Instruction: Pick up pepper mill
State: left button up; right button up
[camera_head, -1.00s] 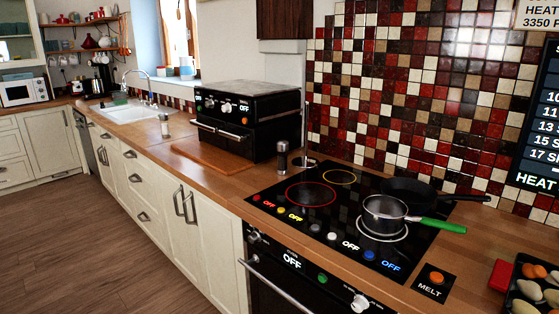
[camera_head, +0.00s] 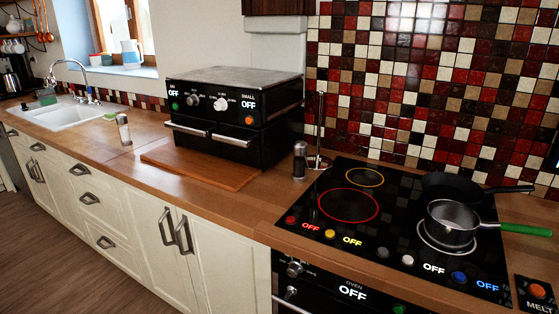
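The pepper mill (camera_head: 299,163) looks like a small dark cylinder with a grey, metallic-looking top. It stands upright on the wooden counter (camera_head: 236,210), between the black oven unit and the cooktop. A lighter shaker (camera_head: 124,130) with a metal top stands upright farther left, near the sink. Neither of my grippers is in view.
A black countertop oven (camera_head: 235,115) stands left of the mill, with a wooden board (camera_head: 200,165) in front. A paper towel-style metal stand (camera_head: 319,130) is close behind the mill. The cooktop (camera_head: 400,215) at right holds a saucepan (camera_head: 453,222) and a dark pan (camera_head: 460,187).

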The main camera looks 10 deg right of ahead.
aim_at(299, 168)
jog(key=i+j, duration=0.15)
jog(key=j, duration=0.2)
jog(key=i+j+z, duration=0.1)
jog(key=j, duration=0.25)
jog(key=i+j, duration=0.25)
jog(key=j, duration=0.15)
jog(key=i+j+z, duration=0.1)
jog(key=j, duration=0.25)
jog(key=i+j, duration=0.2)
jog(key=j, duration=0.15)
